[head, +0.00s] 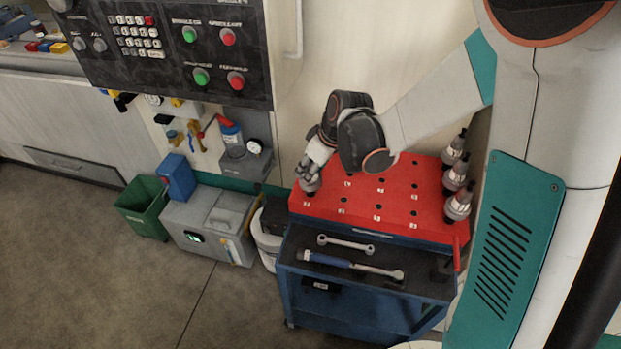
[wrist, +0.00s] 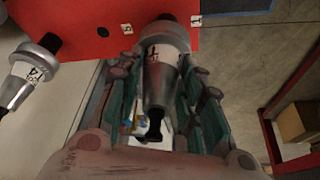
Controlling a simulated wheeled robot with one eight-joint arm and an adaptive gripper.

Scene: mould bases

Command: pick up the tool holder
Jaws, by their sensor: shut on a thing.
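The tool holder, a grey metal cone with a dark pull stud, shows between my fingers in the wrist view (wrist: 160,75). Its wide end is at the red rack's edge, and it carries a partly readable label. In the head view the tool holder (head: 311,185) is at the front left corner of the red rack top (head: 395,195), mostly hidden by my gripper (head: 314,168). My gripper is shut on it, with fingers on both sides, also seen in the wrist view (wrist: 162,88). I cannot tell whether it is lifted from its hole.
Three other tool holders (head: 458,203) stand along the rack's right side. Another labelled one (wrist: 32,72) shows at the left in the wrist view. The blue cart's lower tray holds a wrench (head: 345,244) and a blue-handled tool (head: 335,261). A machine panel (head: 185,50) is left.

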